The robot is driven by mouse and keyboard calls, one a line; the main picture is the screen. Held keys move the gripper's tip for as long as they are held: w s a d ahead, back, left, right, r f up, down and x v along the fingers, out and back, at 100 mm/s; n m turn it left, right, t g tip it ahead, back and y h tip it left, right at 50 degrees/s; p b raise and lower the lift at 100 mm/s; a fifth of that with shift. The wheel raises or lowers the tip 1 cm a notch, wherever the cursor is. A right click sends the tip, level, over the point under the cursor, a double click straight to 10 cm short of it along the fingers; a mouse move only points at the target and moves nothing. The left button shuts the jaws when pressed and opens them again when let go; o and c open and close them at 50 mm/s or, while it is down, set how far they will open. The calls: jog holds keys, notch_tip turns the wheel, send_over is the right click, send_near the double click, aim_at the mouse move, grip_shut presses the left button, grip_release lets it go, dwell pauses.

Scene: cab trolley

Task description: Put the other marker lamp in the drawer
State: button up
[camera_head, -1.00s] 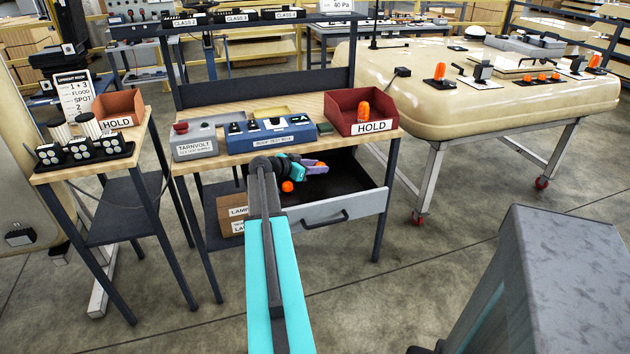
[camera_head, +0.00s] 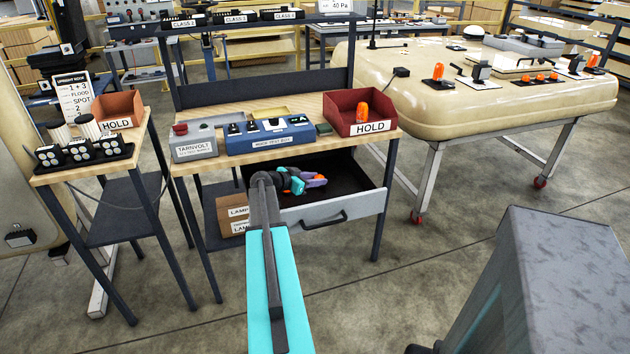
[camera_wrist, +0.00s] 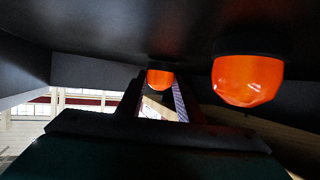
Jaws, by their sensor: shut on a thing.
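The drawer (camera_head: 352,206) under the middle bench is pulled open. My gripper (camera_head: 316,181) is inside it, low over the dark floor. It is shut on an orange marker lamp, whose orange lens (camera_wrist: 160,79) shows between the fingers in the wrist view. In the head view only a bit of orange shows at the fingertips. I cannot tell whether the held lamp touches the drawer floor.
A red HOLD bin (camera_head: 349,124) with an orange lamp (camera_head: 362,112) in it stands on the bench above. The blue test box (camera_head: 270,137) and grey supply box (camera_head: 194,142) stand beside it.

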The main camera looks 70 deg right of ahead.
jog(key=shift+f, duration=0.3)
jog(key=o, duration=1.1)
jog(key=shift+a, duration=0.1)
jog(key=shift+b+v, duration=0.8)
jog(key=shift+v, duration=2.9)
